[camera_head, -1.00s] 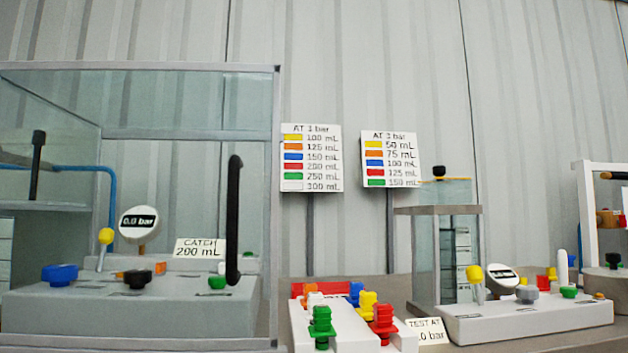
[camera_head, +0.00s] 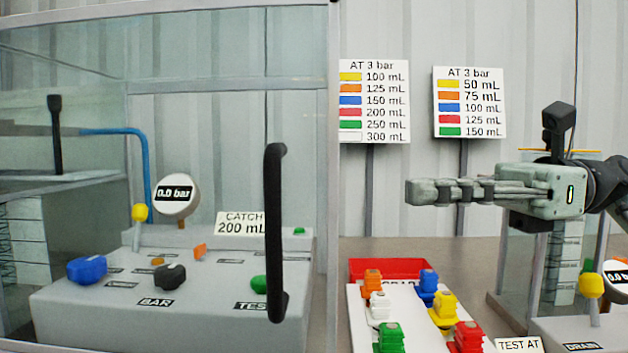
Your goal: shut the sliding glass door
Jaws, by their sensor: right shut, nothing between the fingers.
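The glass enclosure (camera_head: 333,150) with a grey frame fills the left half of the head view. A long black vertical handle (camera_head: 275,235) stands at its front right, in front of the grey pump console. A second, smaller black upright handle (camera_head: 56,135) shows at the far left. The glass is clear, so I cannot tell where the door's edge lies. My right gripper (camera_head: 410,192) comes in from the right, points left and is shut and empty. In the picture it is right of the handle and apart from it. My left gripper is out of view.
Inside the enclosure is a grey console (camera_head: 200,310) with coloured knobs and a 0.0 bar gauge (camera_head: 174,195). A white rack (camera_head: 362,320) of coloured nozzles and a red tray (camera_head: 390,268) stand right of it. Two signs (camera_head: 374,102) stand behind. Another glass case (camera_head: 512,265) is at right.

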